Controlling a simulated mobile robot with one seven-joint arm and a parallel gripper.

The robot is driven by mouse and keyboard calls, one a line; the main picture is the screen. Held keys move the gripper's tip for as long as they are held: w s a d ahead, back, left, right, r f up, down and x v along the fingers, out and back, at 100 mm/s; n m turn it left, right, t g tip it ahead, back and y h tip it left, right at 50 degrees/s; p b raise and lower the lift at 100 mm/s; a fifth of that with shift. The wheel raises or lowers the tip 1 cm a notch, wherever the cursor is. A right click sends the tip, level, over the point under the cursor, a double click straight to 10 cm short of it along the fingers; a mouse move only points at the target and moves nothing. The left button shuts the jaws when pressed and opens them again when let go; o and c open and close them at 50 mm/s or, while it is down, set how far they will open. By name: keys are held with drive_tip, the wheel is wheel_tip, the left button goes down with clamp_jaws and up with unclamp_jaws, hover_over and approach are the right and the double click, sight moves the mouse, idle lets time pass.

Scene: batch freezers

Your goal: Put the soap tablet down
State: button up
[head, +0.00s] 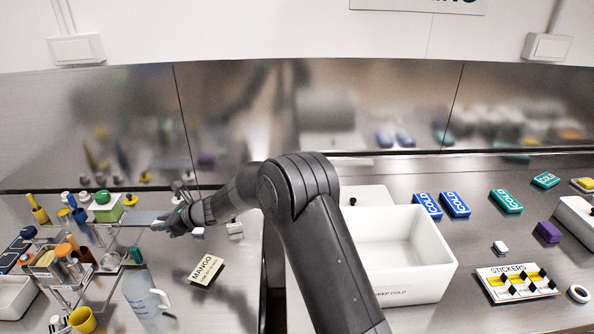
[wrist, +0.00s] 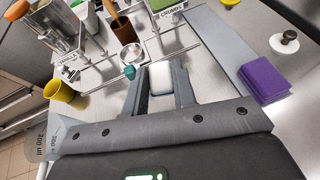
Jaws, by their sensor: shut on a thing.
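My gripper (wrist: 160,84) is shut on a small white block with bluish edges, the soap tablet (wrist: 160,78), which sits between the two grey fingers in the wrist view. In the head view my gripper (head: 174,222) reaches left to the right side of the wire rack (head: 98,258). The tablet is not clear there. In the wrist view the rack's wires (wrist: 185,52) and a small round metal dish (wrist: 131,54) lie just beyond the fingertips. I cannot tell whether the tablet touches anything below it.
A yellow cup (wrist: 62,90) and a clear jug (head: 147,297) stand near the rack. A purple sponge (wrist: 266,78) and a black-knobbed white disc (wrist: 284,42) lie to the right in the wrist view. A MANGO card (head: 207,269) and a white bin (head: 412,292) are nearby.

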wheel_tip(320, 180, up, 12)
drive_tip(key=w+d+m+t+h, duration=0.15)
drive_tip(key=w+d, duration=0.25)
drive_tip(key=d, duration=1.1)
drive_tip(key=w+d+m+t+h, duration=0.1)
drive_tip(key=w+d+m+t, duration=0.2)
drive_tip(key=d, duration=1.2)
drive_tip(key=w+d+m+t+h, duration=0.2)
drive_tip(key=w+d, duration=0.2)
drive_tip(key=d, duration=1.1)
drive_tip(key=s+d+m+t+h, duration=0.2)
drive_tip(key=s+d, duration=0.2)
drive_tip(key=d, duration=0.9)
drive_tip(key=s+d+m+t+h, duration=0.1)
drive_tip(key=s+d+m+h, duration=0.3)
drive_tip(key=d, duration=1)
drive_tip(key=s+d+m+t+h, duration=0.1)
drive_tip(key=s+d+m+h, duration=0.2)
drive_tip(key=s+d, duration=1.3)
drive_tip(key=shift+y, duration=0.25)
drive_tip(key=w+a+f, duration=0.1)
drive_tip(key=w+f, duration=0.2)
drive_tip(key=f, duration=0.1)
drive_tip(key=w+a+f, duration=0.2)
drive_tip(key=w+f, duration=0.2)
drive_tip(key=w+a+f, duration=0.2)
drive_tip(key=w+f, duration=0.2)
drive_tip(key=shift+a+f, duration=0.25)
drive_tip(key=shift+f, duration=2.05)
